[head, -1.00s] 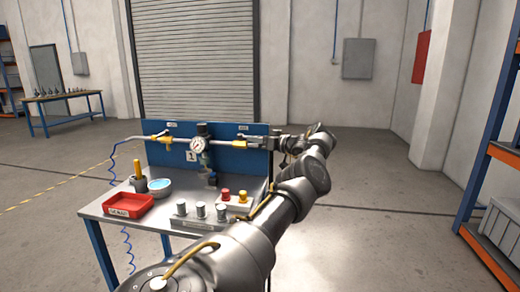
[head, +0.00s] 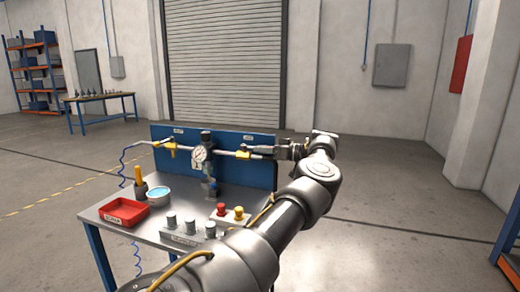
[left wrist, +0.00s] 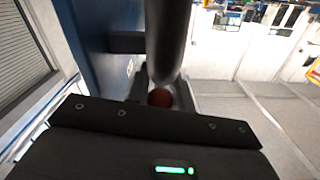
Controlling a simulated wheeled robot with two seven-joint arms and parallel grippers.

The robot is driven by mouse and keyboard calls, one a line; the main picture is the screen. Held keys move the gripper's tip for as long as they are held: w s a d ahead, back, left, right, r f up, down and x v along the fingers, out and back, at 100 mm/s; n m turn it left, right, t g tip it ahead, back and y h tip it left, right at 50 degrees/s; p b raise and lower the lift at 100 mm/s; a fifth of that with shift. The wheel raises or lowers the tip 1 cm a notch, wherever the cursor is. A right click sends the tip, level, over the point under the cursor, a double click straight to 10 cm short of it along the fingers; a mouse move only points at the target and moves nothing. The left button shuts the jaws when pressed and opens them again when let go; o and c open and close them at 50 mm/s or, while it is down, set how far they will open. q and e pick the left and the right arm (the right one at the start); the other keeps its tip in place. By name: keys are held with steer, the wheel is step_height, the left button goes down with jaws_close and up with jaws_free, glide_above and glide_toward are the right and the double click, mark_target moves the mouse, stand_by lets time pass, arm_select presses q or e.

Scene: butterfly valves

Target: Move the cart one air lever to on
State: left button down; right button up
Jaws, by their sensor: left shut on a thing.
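The cart (head: 88,213) carries a blue back panel (head: 215,160) with a pipe and gauge (head: 199,154). One yellow lever (head: 165,145) is on the pipe left of the gauge. Another yellow lever (head: 243,154) is to its right, lying roughly along the pipe. The small labels above them are unreadable. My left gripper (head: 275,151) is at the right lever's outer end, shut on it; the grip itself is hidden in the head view. In the left wrist view its fingers (left wrist: 160,92) surround a reddish round end, beside a dark pipe. My right gripper is not in view.
On the cart are a red tray (head: 125,224), a blue-filled bowl (head: 158,196), a block of grey knobs (head: 188,238) and red and yellow buttons (head: 230,213). Open floor (head: 400,225) lies to the right. A shelf rack (head: 510,240) stands at the right edge.

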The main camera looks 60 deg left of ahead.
arm_select(q)
steer(key=shift+w, duration=0.1)
stand_by(0.3)
steer(key=c, duration=1.5)
jaws_free()
steer(key=shift+w, duration=0.1)
steer(key=b+v, duration=0.1)
steer(key=v, duration=1)
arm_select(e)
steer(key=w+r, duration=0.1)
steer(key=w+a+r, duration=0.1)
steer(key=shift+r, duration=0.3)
